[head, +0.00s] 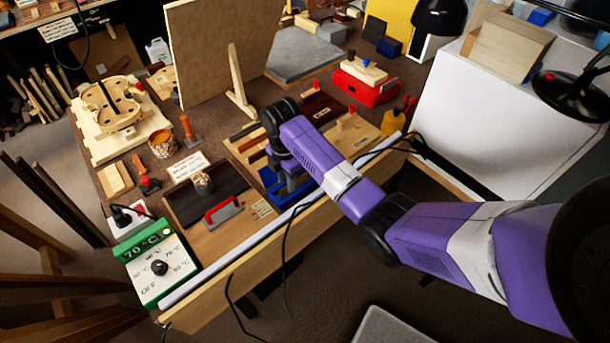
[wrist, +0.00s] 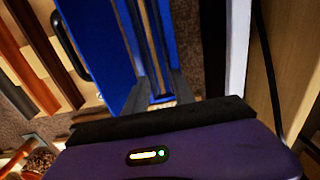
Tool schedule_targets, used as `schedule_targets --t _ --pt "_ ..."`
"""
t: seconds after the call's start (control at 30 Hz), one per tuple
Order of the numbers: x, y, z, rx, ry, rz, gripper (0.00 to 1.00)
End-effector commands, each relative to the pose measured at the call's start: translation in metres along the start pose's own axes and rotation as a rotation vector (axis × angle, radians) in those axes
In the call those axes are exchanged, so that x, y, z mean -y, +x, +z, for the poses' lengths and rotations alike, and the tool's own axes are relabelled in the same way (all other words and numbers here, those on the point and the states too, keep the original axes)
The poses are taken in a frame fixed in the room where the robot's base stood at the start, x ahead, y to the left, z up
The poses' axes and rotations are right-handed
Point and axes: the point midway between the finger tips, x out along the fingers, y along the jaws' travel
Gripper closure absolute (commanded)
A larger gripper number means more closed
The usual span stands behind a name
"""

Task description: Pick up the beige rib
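My gripper (wrist: 159,88) points down over a blue slotted holder (wrist: 101,42) in the wrist view. Its two dark fingers are apart, on either side of a slot. A thin beige-brown strip (wrist: 148,30), which may be the beige rib, runs along the slot between the fingers. I cannot tell whether either finger touches it. In the head view my arm covers most of the gripper, and the blue holder (head: 268,184) shows beside it near the bench's front edge.
Reddish-brown (wrist: 42,50) and dark strips lie on a pale board left of the holder in the wrist view. A red-handled scraper (head: 223,211) and a green temperature box (head: 160,262) stand to the left. A red box (head: 365,92) is behind, right.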

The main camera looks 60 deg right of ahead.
Motion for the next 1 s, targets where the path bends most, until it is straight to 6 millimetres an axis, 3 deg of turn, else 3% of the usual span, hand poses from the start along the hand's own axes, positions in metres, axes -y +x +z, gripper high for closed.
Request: schedule_targets --t 0.13,0.37,0.53,1.0 --pt "0.0001 0.0112 0.0005 0.000 0.001 0.001 0.69" --pt "-0.0001 0.0125 0.0003 0.000 0.001 0.002 0.69" --pt "-0.0001 0.0123 0.0002 0.000 0.001 0.002 1.00" --pt "-0.0005 0.0079 0.0002 0.000 0.001 0.003 1.00"
